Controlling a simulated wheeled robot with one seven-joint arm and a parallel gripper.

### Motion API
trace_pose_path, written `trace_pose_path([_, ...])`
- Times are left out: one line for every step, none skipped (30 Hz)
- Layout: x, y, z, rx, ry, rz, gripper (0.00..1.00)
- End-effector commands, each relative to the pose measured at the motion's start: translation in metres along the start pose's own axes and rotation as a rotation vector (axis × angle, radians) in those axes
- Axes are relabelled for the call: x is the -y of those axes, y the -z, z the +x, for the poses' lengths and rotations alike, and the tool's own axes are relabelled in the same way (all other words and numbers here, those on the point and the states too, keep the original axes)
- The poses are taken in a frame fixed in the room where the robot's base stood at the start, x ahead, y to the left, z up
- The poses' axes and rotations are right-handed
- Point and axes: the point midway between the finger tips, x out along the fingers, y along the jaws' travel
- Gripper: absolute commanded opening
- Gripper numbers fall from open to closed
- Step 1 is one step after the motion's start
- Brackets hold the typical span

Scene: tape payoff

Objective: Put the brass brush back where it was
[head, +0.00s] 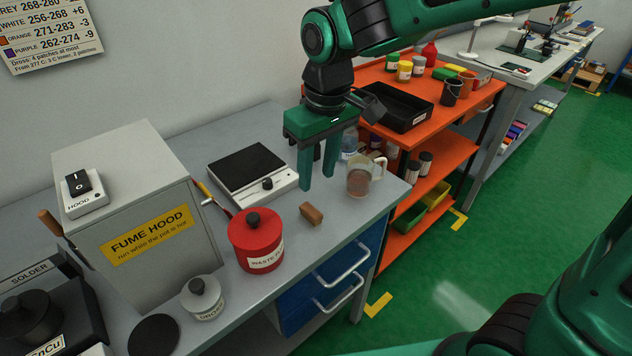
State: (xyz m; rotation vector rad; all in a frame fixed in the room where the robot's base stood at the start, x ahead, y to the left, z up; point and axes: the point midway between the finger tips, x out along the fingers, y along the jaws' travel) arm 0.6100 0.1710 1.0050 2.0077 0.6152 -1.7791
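My gripper (317,180) hangs over the grey bench (284,255), fingers pointing down and apart, with nothing visible between them. A small brown block (311,215) lies on the bench just below and in front of the fingers, apart from them. I cannot tell whether it is the brass brush; no bristles show. Thin yellow and red handles (212,199) show beside the fume hood's right side, their ends partly hidden. A brown wooden handle end (49,221) sticks out on the hood's left side, the rest hidden.
Around the gripper stand a hot plate (248,172), a glass beaker (359,180) and a red waste pot (256,242). The fume hood (140,205) and a small grey pot (203,298) are left. An orange cart (455,125) stands right. Bench front near the block is clear.

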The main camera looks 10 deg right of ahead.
Motion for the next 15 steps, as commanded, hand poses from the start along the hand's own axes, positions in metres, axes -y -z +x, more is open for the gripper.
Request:
trace_pose_path([0.000, 0.000, -0.004, -0.001, 0.000, 0.000, 0.38])
trace_pose_path([0.000, 0.000, -0.005, 0.000, 0.000, 0.000, 0.38])
trace_pose_path([0.000, 0.000, -0.006, 0.000, 0.000, 0.000, 0.38])
trace_pose_path([0.000, 0.000, -0.007, 0.000, 0.000, 0.000, 0.38])
trace_pose_path([0.000, 0.000, -0.007, 0.000, 0.000, -0.001, 0.38])
trace_pose_path([0.000, 0.000, -0.007, 0.000, 0.000, -0.001, 0.38])
trace_pose_path([0.000, 0.000, -0.007, 0.000, 0.000, -0.001, 0.38])
trace_pose_path([0.001, 0.000, -0.007, 0.000, 0.000, -0.001, 0.38])
trace_pose_path([0.001, 0.000, -0.007, 0.000, 0.000, -0.001, 0.38])
trace_pose_path([0.000, 0.000, -0.007, 0.000, 0.000, 0.000, 0.38])
trace_pose_path([-0.001, -0.001, -0.007, 0.001, -0.001, 0.002, 0.38])
trace_pose_path([-0.004, -0.003, -0.007, 0.001, -0.003, 0.012, 0.38])
trace_pose_path([-0.009, -0.005, -0.008, 0.002, -0.006, 0.025, 0.38])
trace_pose_path([-0.016, -0.009, -0.009, 0.003, -0.010, 0.043, 0.38])
trace_pose_path([-0.030, -0.018, -0.010, 0.007, -0.017, 0.079, 0.38])
